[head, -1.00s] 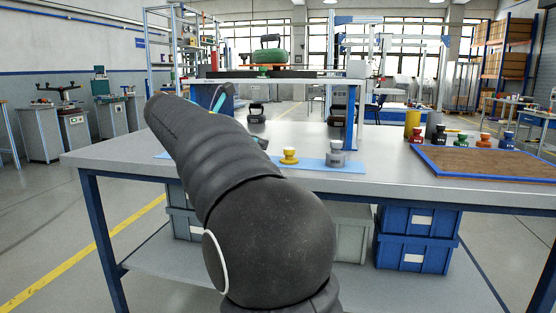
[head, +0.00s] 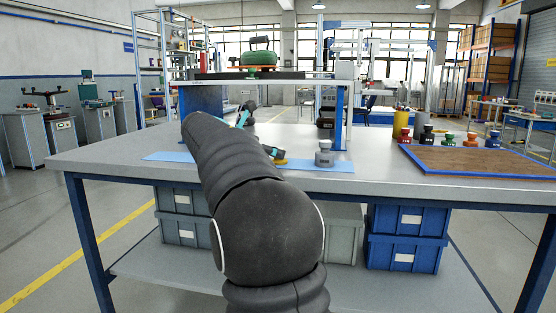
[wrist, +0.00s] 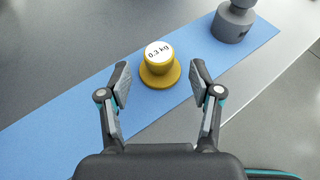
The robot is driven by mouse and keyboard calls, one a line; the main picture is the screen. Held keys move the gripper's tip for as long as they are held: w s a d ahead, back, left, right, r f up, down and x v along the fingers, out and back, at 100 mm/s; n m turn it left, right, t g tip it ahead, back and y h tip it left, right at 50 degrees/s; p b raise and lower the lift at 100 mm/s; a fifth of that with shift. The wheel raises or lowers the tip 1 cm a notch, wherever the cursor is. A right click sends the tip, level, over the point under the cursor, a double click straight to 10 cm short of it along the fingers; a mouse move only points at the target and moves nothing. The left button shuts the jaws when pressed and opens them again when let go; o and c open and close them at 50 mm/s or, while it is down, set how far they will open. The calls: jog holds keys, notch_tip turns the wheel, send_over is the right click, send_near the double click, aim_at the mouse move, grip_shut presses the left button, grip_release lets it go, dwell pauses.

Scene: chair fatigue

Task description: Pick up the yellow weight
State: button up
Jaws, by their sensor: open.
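The yellow weight (wrist: 161,77) stands upright on a blue mat (wrist: 62,128) in the wrist view. Its white top reads 0.3 kg. My gripper (wrist: 161,80) is open, with one finger on each side of the weight's near part and a gap visible on both sides. In the head view, the yellow weight (head: 281,162) shows only as a sliver beside my gripper (head: 273,153). My arm and gripper hide the rest of it.
A grey weight (head: 324,154) stands on the mat just right of the yellow one, also in the wrist view (wrist: 232,22). A blue-rimmed brown board (head: 470,173) lies at the table's right, with several coloured weights along its back. The table between is clear.

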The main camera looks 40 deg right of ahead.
jog(key=x, duration=0.3)
jog(key=shift+a+f, duration=0.1)
grip_shut()
jog(key=shift+r, duration=0.25)
